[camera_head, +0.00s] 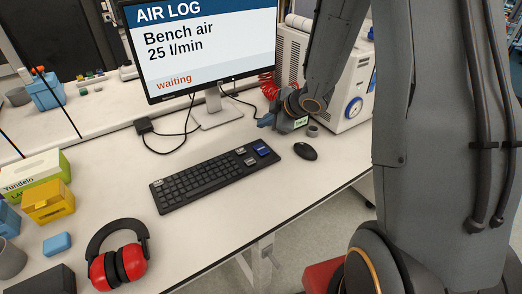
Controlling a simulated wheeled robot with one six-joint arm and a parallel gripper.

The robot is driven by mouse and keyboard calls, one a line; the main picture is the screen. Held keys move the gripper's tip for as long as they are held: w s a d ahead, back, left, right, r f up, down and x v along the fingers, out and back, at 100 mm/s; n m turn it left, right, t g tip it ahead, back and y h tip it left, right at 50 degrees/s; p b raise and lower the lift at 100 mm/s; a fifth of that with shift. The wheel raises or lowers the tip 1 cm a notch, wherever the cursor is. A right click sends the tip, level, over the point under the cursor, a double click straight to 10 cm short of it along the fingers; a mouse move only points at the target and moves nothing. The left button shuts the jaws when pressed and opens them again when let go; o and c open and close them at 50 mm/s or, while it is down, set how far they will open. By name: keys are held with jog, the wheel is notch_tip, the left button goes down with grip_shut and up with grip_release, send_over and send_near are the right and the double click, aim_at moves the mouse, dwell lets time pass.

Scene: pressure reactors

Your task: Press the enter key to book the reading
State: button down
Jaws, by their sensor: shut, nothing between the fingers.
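A black keyboard (205,184) lies on the white bench in front of the monitor. The key labels are too small to read, so I cannot tell for sure which is enter. The monitor (200,50) reads "AIR LOG, Bench air 25 l/min" and "waiting" in orange. My gripper (264,122) is shut and empty. It appears beyond the keyboard's right end, above the bench and apart from the blue key. Its fingertips point left.
A black mouse (305,151) lies right of the keyboard. A light-coloured machine with a gauge (354,108) stands behind my gripper, near a red coiled hose (268,86). Red ear defenders (118,264) and a yellow box (48,203) are at left.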

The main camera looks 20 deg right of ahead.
jog(key=b, duration=0.6)
send_over(264, 150)
notch_tip(264, 150, down, 7)
jog(key=shift+r, duration=0.2)
jog(key=shift+f+b, duration=0.55)
jog(key=shift+f, duration=0.05)
jog(key=shift+f, duration=0.1)
dwell(0.9)
jog(key=shift+f, duration=0.35)
jog(key=shift+f+b, duration=0.35)
jog(key=shift+b, duration=0.1)
dwell(0.6)
jog(key=shift+r, duration=0.1)
jog(key=shift+r+p, duration=0.7)
jog(key=shift+p, duration=0.2)
jog(key=shift+r, duration=0.1)
